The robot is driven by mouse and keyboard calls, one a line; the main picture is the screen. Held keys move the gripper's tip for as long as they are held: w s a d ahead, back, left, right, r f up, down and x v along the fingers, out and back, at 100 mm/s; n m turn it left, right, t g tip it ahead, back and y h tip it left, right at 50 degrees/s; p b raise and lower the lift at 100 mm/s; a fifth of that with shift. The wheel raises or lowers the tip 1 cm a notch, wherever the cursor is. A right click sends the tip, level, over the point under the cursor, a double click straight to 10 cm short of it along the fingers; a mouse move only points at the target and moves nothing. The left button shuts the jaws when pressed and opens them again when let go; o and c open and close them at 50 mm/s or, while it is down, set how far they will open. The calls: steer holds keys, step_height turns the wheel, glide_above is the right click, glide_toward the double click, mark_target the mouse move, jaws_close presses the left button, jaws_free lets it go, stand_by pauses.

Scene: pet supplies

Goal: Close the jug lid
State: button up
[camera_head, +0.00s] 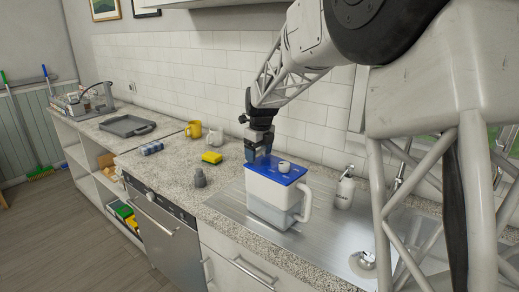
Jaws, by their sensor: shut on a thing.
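The jug (262,190) is white and translucent, with a white handle on its right side, and stands upright on the metal sink drainboard. Its blue lid (284,173) with a round white knob lies across the top of the jug. At this size I cannot tell whether the lid is fully seated. My gripper (259,158) points down at the back left part of the lid and is shut on it. The fingertips and the spot they grip are small and partly hidden.
A soap dispenser (345,188) stands right of the jug. A dark tray (127,126) lies further left. The tiled wall is close behind.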

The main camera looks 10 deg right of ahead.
steer(key=shift+f, duration=0.15)
steer(key=o, duration=1.3)
steer(key=shift+r, duration=0.2)
steer(key=shift+s+d+r, duration=0.1)
steer(key=shift+s+r, duration=0.05)
steer(key=shift+r, duration=1.75)
steer(key=shift+s+d+r, duration=0.1)
steer(key=shift+r, duration=1.75)
steer(key=shift+s, duration=0.1)
